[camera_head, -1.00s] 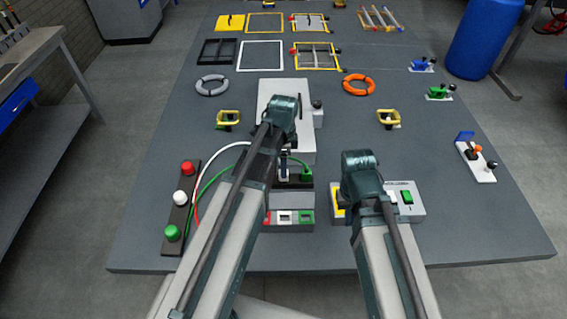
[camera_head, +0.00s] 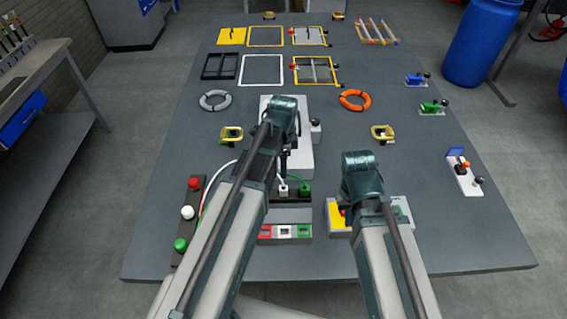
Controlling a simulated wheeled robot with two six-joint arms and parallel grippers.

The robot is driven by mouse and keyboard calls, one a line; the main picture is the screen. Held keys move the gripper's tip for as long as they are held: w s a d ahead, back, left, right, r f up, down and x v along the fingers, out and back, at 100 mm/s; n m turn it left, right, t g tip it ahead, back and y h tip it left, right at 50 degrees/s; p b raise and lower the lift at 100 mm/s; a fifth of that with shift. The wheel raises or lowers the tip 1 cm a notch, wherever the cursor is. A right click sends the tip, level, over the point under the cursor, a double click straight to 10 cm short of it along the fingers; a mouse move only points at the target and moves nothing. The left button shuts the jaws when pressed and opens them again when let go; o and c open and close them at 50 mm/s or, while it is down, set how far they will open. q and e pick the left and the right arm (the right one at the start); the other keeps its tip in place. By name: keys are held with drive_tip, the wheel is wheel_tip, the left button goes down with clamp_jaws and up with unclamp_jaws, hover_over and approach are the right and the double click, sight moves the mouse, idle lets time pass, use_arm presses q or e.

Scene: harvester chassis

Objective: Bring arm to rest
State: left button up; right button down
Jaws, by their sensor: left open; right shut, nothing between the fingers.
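My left arm reaches in from the lower left. Its gripper (camera_head: 284,170) hangs below the wrist, pointing down in front of the white box (camera_head: 303,150), open, with nothing seen held; its fingers are small and partly hidden. My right arm comes up from the lower right. Its gripper (camera_head: 347,214) points down by the yellow part of a switch box (camera_head: 336,218); it is shut and empty, mostly hidden behind its own wrist. I cannot tell whether either gripper touches anything.
Below my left gripper are a dark socket strip with white and green plugs (camera_head: 304,189) and a red-white-green box (camera_head: 286,231). A button strip (camera_head: 187,212) stands left. The table's right front (camera_head: 470,235) is clear.

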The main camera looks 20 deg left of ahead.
idle(0.5)
use_arm(q)
drive_tip(key=s+d+f+n+b, duration=0.3)
drive_tip(key=s+d+n, duration=0.2)
drive_tip(key=s, duration=0.2)
drive_tip(key=s+d+f+n+y+b, duration=0.1)
drive_tip(key=s+d+f+n+b, duration=0.2)
drive_tip(key=s+d+n, duration=0.2)
drive_tip(key=shift+s+d+n, duration=0.25)
drive_tip(key=shift+s+n, duration=0.25)
drive_tip(key=shift+s, duration=0.65)
